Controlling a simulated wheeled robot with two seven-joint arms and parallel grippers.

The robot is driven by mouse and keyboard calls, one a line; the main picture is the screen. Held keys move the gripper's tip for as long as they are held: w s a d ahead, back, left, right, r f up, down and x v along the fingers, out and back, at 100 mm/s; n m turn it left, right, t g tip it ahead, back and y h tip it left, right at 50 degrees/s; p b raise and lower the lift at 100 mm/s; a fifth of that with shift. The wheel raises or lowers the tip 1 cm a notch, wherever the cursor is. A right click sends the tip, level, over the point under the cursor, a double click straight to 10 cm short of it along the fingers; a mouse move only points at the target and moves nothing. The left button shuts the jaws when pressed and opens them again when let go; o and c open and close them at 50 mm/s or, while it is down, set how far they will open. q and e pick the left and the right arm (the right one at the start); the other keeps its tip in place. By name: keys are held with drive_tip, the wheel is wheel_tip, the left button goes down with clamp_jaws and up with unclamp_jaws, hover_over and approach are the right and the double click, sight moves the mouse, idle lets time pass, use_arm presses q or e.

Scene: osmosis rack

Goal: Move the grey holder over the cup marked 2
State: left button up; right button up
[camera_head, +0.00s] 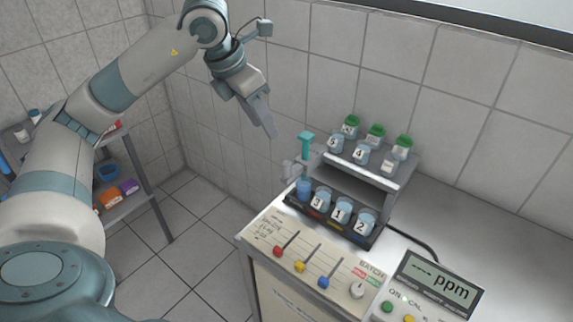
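The cup marked 2 (361,224) stands at the right end of the front row on the dark tray of the rack, beside cups marked 1 (342,212) and 3 (321,201). A grey holder (290,171) sits at the rack's left end, next to a teal upright part (306,146), left of the numbered cups. My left gripper (268,122) hangs in the air above and left of the holder, apart from it. Its fingers show edge-on, so I cannot tell whether they are open. My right gripper is out of view.
The upper shelf (375,172) carries more cups and green-capped jars (376,134). In front lies a panel with coloured sliders (300,266) and a knob. A ppm meter (440,283) stands at right. Tiled walls are behind; a side shelf (128,200) is at left.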

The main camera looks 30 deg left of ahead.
sight(285, 164)
use_arm(q)
drive_tip(key=p+x, duration=0.5)
drive_tip(key=x, duration=1)
drive_tip(key=shift+w+d+f, duration=0.15)
drive_tip(key=shift+f, duration=0.2)
drive_tip(key=shift+w+f, duration=0.25)
drive_tip(key=shift+f, duration=0.35)
clamp_jaws()
